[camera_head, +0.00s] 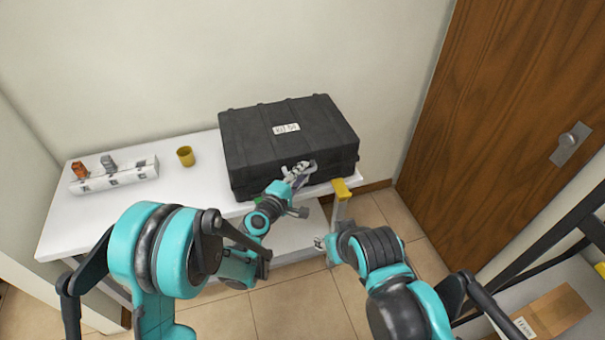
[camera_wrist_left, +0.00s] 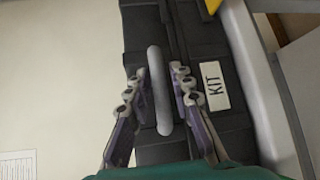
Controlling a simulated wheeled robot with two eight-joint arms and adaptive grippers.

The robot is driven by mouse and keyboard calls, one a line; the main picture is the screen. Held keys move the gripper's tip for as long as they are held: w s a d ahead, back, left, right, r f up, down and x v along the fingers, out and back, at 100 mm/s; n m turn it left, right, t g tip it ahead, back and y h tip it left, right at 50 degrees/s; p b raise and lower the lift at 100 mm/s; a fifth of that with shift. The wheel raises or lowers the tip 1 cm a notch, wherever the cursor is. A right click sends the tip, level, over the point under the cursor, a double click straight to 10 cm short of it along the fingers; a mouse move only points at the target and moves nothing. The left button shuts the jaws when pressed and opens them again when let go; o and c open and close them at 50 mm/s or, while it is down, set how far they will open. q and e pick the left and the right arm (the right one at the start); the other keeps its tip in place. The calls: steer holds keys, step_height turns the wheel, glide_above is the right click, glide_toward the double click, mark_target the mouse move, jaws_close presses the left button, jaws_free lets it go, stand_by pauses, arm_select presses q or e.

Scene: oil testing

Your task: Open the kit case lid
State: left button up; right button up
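The black kit case (camera_head: 285,140) stands on the white table with its lid closed. My left gripper (camera_head: 301,172) is at the case's front face. In the left wrist view, my left gripper (camera_wrist_left: 157,105) has its two fingers apart, one on each side of the grey handle (camera_wrist_left: 158,88) on the case (camera_wrist_left: 150,30). A gap shows on the left side; whether the right finger touches the handle is unclear. A white KIT label (camera_wrist_left: 213,86) is beside the handle. My right gripper (camera_head: 322,243) is below the table's front edge, away from the case; its finger state is unclear.
The white table (camera_head: 190,200) has a yellow cup (camera_head: 185,156) and a white rack (camera_head: 115,178) with small items left of the case. A yellow-topped item (camera_head: 342,189) is near the front right corner. A wooden door (camera_head: 510,130) and a cardboard box (camera_head: 553,312) are at right.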

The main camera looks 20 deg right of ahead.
arm_select(q)
steer(key=shift+w+d, duration=0.15)
jaws_close()
